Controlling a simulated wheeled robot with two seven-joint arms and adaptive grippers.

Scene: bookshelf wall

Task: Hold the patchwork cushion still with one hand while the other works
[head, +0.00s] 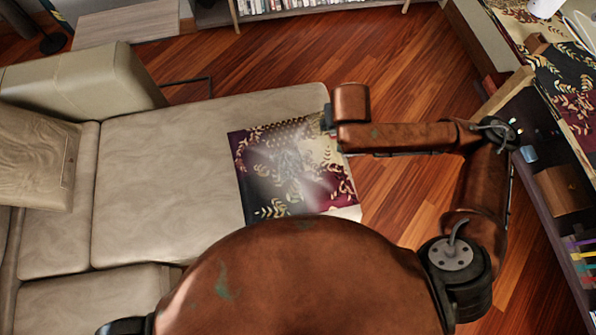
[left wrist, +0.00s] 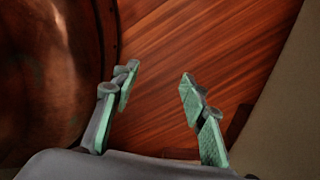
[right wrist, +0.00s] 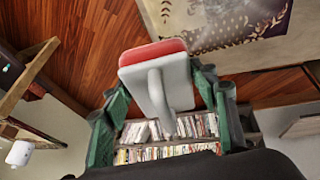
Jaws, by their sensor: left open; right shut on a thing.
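The patchwork cushion (head: 290,170) lies flat near the right end of the beige sofa seat. It has dark maroon and cream patches with leaf prints, and a whitish haze covers its middle. Part of it shows at the top of the right wrist view (right wrist: 235,22). My right gripper (right wrist: 163,88) is shut on a white handled tool (right wrist: 160,85) with a red pad, apart from the cushion in that view. In the head view my arm hides this tool. My left gripper (left wrist: 159,75) is open and empty above the wooden floor, away from the cushion.
The beige sofa (head: 170,150) fills the left, with a loose beige cushion (head: 35,155) on it. A desk or shelf unit (head: 555,150) with patterned cloth stands at the right. Bookshelves (head: 290,8) are at the back. Wooden floor (head: 400,75) lies open between.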

